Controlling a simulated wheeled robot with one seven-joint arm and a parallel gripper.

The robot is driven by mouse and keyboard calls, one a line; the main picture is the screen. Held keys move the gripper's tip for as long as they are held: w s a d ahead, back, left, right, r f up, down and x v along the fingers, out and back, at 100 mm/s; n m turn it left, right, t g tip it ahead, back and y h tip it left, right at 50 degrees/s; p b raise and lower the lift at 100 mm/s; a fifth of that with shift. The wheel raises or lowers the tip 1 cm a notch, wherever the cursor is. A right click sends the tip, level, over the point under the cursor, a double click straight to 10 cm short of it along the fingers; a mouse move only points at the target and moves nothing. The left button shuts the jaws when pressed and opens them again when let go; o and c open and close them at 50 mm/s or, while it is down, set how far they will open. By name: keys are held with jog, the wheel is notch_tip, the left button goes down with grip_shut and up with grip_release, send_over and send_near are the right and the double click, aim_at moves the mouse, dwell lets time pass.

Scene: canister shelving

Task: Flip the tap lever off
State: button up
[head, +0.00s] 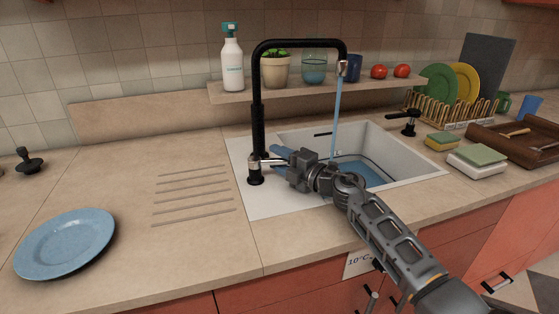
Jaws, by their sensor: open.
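The black tap (257,125) stands on the sink's left rim, upright with a squared arch to the right. Its silver spout tip (343,68) hangs over the basin, and a blue stream of water (336,110) runs down from it. The tap's lever (266,161) is a small silver part low on the tap's right side. My gripper (277,158) is open and reaches left over the sink's edge to the lever. I cannot tell whether its fingers touch the lever, and they partly hide it.
The white sink (410,165) holds blue water. A shelf (290,92) behind carries a spray bottle (232,62), a plant and cups. A blue plate (66,243) lies at left. Sponges (442,142), a dish rack (445,116) and a brown tray (510,146) stand at right. The left counter is mostly clear.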

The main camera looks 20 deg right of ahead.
grip_shut()
dwell(0.3)
dwell(0.3)
